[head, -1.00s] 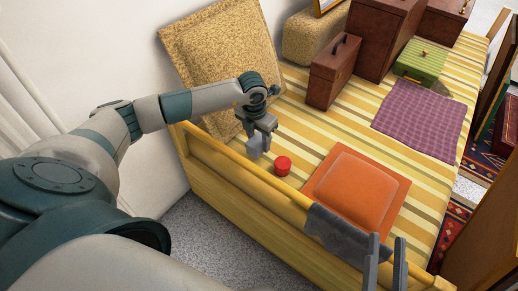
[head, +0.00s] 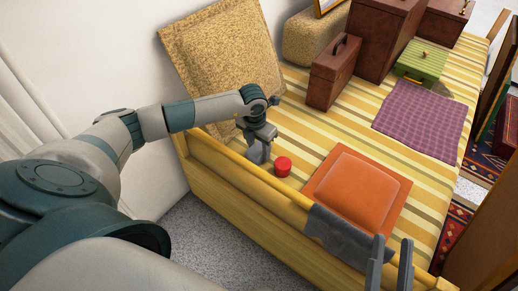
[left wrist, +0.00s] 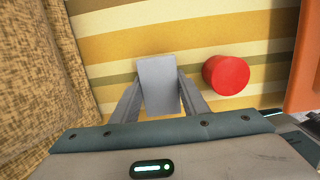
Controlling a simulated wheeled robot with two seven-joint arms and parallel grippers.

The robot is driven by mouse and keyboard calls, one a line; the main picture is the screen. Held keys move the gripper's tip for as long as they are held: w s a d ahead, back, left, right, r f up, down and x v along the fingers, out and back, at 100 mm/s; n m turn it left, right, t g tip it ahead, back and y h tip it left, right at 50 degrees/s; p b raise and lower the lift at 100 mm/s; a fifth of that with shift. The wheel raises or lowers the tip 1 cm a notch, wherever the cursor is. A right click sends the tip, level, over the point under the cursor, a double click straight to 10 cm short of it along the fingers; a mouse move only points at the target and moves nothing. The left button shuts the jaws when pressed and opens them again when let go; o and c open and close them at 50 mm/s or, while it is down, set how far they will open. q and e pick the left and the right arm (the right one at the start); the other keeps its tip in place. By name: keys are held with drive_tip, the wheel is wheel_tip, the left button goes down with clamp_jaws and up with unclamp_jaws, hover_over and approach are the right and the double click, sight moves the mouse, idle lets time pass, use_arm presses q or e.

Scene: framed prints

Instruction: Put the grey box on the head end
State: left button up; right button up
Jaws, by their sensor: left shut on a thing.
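My left gripper (head: 261,136) is shut on the grey box (head: 258,152), just inside the near rail of the striped bed (head: 324,134). In the left wrist view, the grey box (left wrist: 160,84) is between the two fingers, over the yellow and tan stripes. I cannot tell whether its underside touches the cover. A large tan patterned cushion (head: 222,58) leans at the wall end, to the left of the box. My right gripper (head: 390,264) is at the bottom right, its fingers apart and empty.
A red cylinder (head: 283,166) stands close to the right of the box. An orange cushion (head: 358,188) lies further right. A brown case (head: 331,77), a purple cloth (head: 420,118) and a green box (head: 421,61) are further back. A grey cloth (head: 340,234) hangs over the rail.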

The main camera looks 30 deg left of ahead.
sight(257, 150)
use_arm(q)
drive_tip(key=shift+f, duration=0.1)
drive_tip(key=o, duration=1.1)
drive_tip(key=shift+o, duration=0.2)
use_arm(e)
drive_tip(key=shift+s+r, duration=0.15)
drive_tip(key=shift+r, duration=0.05)
use_arm(q)
drive_tip(key=r, duration=0.3)
drive_tip(key=r+p, duration=0.1)
drive_tip(key=r, duration=0.3)
drive_tip(key=s+r+p, duration=0.1)
drive_tip(key=r, duration=0.2)
drive_tip(key=shift+s+r, duration=0.1)
drive_tip(key=shift+r, duration=0.3)
drive_tip(key=shift+s+r, duration=0.1)
drive_tip(key=shift+r, duration=0.6)
use_arm(e)
drive_tip(key=w+f+g+h, duration=0.1)
drive_tip(key=w+f+g, duration=0.2)
drive_tip(key=f, duration=0.4)
drive_tip(key=shift+d+f+g+h, duration=0.35)
drive_tip(key=shift+f+g+h, duration=0.05)
drive_tip(key=shift+g, duration=0.3)
